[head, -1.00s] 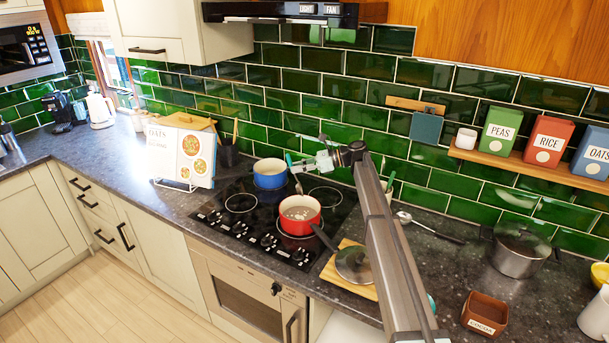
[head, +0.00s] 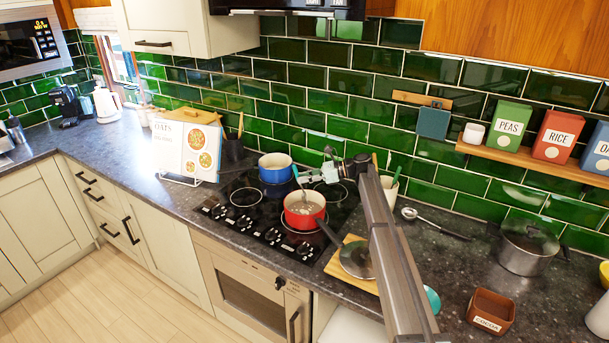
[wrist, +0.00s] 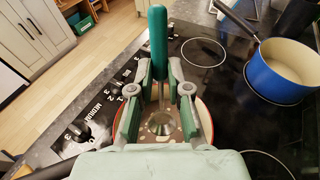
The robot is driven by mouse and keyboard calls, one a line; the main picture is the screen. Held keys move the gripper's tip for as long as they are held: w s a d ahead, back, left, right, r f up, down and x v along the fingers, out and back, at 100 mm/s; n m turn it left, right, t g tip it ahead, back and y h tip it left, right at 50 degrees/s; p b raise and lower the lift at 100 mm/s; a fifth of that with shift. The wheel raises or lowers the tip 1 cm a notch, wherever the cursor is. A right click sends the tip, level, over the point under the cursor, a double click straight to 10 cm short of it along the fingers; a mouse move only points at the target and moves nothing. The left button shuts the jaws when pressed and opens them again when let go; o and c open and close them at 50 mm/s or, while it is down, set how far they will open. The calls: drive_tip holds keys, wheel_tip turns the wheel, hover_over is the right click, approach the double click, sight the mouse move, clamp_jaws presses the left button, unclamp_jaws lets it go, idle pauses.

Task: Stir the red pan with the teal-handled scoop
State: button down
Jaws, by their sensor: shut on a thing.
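The red pan (head: 304,222) stands on the black hob, its dark handle pointing to the lower right. Pale lumps show in it. My gripper (head: 316,174) is above the pan's far right side. It is shut on the teal-handled scoop (head: 296,173), which is held near upright. In the wrist view the teal handle (wrist: 158,42) passes between my fingertips (wrist: 160,75). The scoop's metal bowl (wrist: 160,125) is down inside the red pan (wrist: 207,120). Whether it touches the pan's floor I cannot tell.
A blue pan (head: 275,172) stands behind the red pan on the hob (head: 235,215). A lid (head: 356,260) lies on a wooden board (head: 335,267) to the right. A recipe stand (head: 185,150) is left of the hob. A utensil pot (head: 389,190) stands behind my arm.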

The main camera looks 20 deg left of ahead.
sight(304, 191)
wheel_tip(304, 191, down, 5)
drive_tip(key=shift+r+b, duration=0.1)
drive_tip(key=shift+b, duration=0.95)
drive_tip(key=shift+w+a+r, duration=0.15)
drive_tip(key=shift+w+a, duration=0.2)
drive_tip(key=shift+s+d+p, duration=0.35)
drive_tip(key=shift+p, duration=0.05)
idle(0.8)
idle(0.4)
